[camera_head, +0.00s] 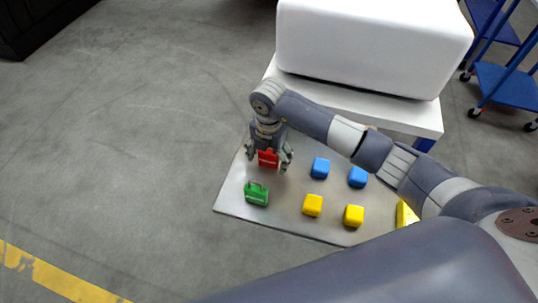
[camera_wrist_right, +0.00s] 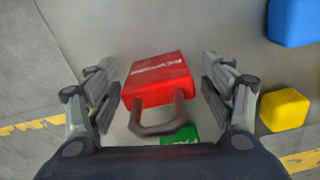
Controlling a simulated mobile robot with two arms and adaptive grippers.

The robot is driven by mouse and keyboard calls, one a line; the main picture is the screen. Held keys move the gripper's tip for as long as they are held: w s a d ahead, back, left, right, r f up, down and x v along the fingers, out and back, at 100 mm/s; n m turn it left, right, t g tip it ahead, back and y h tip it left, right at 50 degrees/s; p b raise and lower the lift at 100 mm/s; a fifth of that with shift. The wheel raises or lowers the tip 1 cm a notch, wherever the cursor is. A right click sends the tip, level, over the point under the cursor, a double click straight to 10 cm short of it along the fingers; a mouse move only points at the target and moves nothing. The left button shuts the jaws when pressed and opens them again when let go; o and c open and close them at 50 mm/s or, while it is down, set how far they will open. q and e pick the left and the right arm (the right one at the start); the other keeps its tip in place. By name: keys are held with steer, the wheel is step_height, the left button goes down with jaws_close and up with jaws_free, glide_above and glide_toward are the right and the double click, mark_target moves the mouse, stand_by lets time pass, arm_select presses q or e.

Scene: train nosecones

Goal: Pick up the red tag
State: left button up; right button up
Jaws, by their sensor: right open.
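The red tag (camera_head: 268,159) is a padlock-shaped block with a dark shackle, at the left part of a grey board in the head view. In the right wrist view the red tag (camera_wrist_right: 157,80) lies between the two fingers, with a gap on each side. My right gripper (camera_head: 268,160) is open around it, and it also shows in the right wrist view (camera_wrist_right: 160,95). The fingers appear not to touch the tag. My left gripper is not in view.
A green tag (camera_head: 256,194) lies just in front of the red one. Blue blocks (camera_head: 320,168) and yellow blocks (camera_head: 313,205) stand to the right on the grey board (camera_head: 285,223). A large white box (camera_head: 370,45) stands behind. Open floor lies to the left.

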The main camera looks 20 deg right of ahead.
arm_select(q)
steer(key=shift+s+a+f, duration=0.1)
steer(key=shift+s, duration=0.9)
arm_select(e)
steer(key=c, duration=1.1)
steer(key=shift+c, duration=0.2)
